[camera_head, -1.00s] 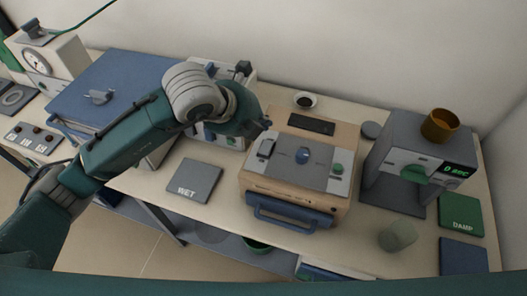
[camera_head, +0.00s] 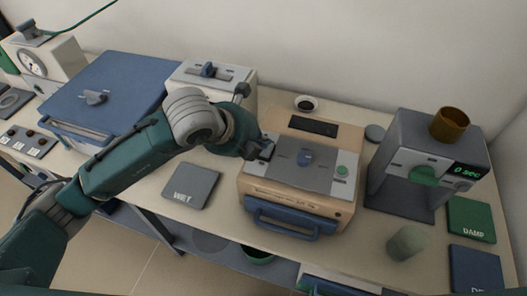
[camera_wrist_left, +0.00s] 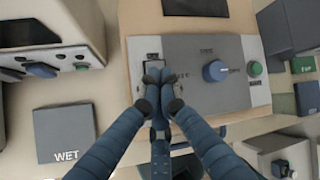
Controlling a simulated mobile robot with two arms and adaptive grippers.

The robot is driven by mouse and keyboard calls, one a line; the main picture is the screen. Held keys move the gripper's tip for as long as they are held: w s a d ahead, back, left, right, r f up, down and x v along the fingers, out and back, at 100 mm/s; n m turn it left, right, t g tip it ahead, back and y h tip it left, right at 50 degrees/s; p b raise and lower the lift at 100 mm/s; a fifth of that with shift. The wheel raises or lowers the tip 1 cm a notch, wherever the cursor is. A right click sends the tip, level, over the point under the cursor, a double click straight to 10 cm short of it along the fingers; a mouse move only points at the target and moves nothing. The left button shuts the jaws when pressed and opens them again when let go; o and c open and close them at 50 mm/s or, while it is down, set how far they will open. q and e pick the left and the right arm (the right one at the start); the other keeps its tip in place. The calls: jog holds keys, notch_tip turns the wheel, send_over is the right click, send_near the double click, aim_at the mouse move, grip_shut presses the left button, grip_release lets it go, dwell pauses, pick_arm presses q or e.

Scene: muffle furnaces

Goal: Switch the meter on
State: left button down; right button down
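The tan box, which looks like the meter (camera_head: 345,205), stands mid-table with a grey top panel and a dark, blank display (camera_head: 314,126). Its panel carries a blue knob (camera_head: 305,158), a green button (camera_head: 342,170) and a rocker switch at the left end. My left gripper (camera_head: 262,150) is over that switch. In the left wrist view, the gripper's fingertips (camera_wrist_left: 159,78) are together, with nothing seen between them. They cover most of the switch (camera_wrist_left: 153,57), so its position and any contact cannot be told. My right gripper is not in view.
A grey machine (camera_head: 400,140) with a lit green readout and a brown cup (camera_head: 449,124) on top stands to the right. A grey WET pad (camera_head: 190,186) lies left of the tan box. A white device (camera_head: 225,78) stands behind my arm.

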pick_arm(q)
jog(key=shift+f, duration=0.1)
dwell(0.8)
jog(key=shift+f+b, duration=0.35)
jog(key=shift+b, duration=0.3)
jog(key=shift+s+f+b, duration=0.15)
jog(key=shift+f+b, duration=0.2)
jog(key=shift+b, duration=0.1)
dwell(0.3)
jog(key=shift+r, duration=0.1)
jog(key=shift+r+p, duration=0.35)
jog(key=shift+r, duration=0.35)
jog(key=shift+w+d+r+p, duration=0.1)
jog(key=shift+w+r+p, duration=0.15)
jog(key=shift+r+p, duration=0.75)
jog(key=shift+w+r+p, duration=0.2)
jog(key=shift+r+p, duration=0.05)
jog(key=shift+r, duration=1.3)
